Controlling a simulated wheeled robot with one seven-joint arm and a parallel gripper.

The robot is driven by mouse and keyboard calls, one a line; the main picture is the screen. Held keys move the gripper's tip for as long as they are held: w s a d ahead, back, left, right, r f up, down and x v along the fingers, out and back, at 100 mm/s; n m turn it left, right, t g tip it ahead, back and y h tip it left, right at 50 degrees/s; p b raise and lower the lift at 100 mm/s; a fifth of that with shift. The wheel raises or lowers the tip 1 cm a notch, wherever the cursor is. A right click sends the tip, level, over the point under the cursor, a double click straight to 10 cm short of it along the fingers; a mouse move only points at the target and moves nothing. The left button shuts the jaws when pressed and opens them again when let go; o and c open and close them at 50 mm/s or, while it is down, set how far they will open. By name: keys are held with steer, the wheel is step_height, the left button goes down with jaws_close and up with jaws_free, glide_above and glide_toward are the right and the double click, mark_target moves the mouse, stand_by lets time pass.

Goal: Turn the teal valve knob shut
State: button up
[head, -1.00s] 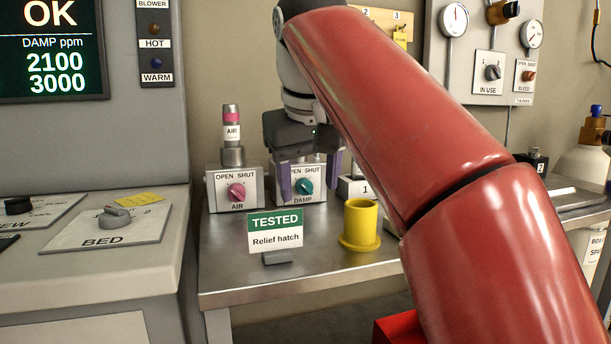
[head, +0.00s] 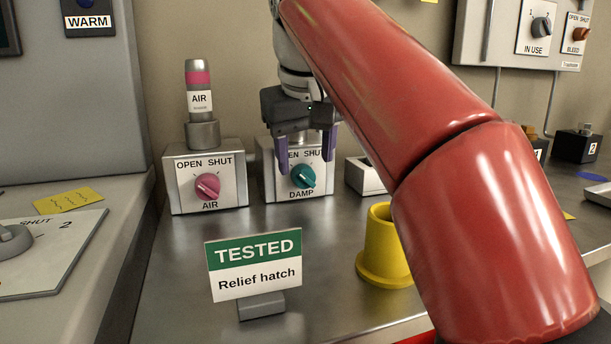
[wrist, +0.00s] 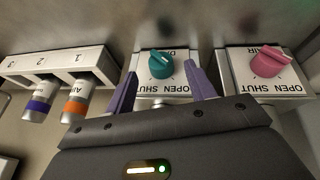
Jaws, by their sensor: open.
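The teal knob (head: 303,175) is on the front of a pale box labelled DAMP (head: 318,191), under the words OPEN and SHUT. My gripper (head: 305,164) is open and empty in front of this box. In the head view its two purple fingers hang either side of the knob's upper part and partly cover the lettering. In the wrist view the teal knob (wrist: 160,65) shows between the spread fingertips (wrist: 164,74), with a gap on each side. I cannot tell for sure which word the knob points to.
A pink knob (head: 207,186) on the AIR box sits just left. A TESTED Relief hatch sign (head: 254,264) and a yellow cup-like holder (head: 382,262) stand nearer on the metal bench. A numbered rack (wrist: 58,65) with coloured cylinders is beside the DAMP box.

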mark_target(306, 174)
steer(key=shift+b+x, duration=0.5)
steer(key=shift+x, duration=1.45)
steer(key=c, duration=1)
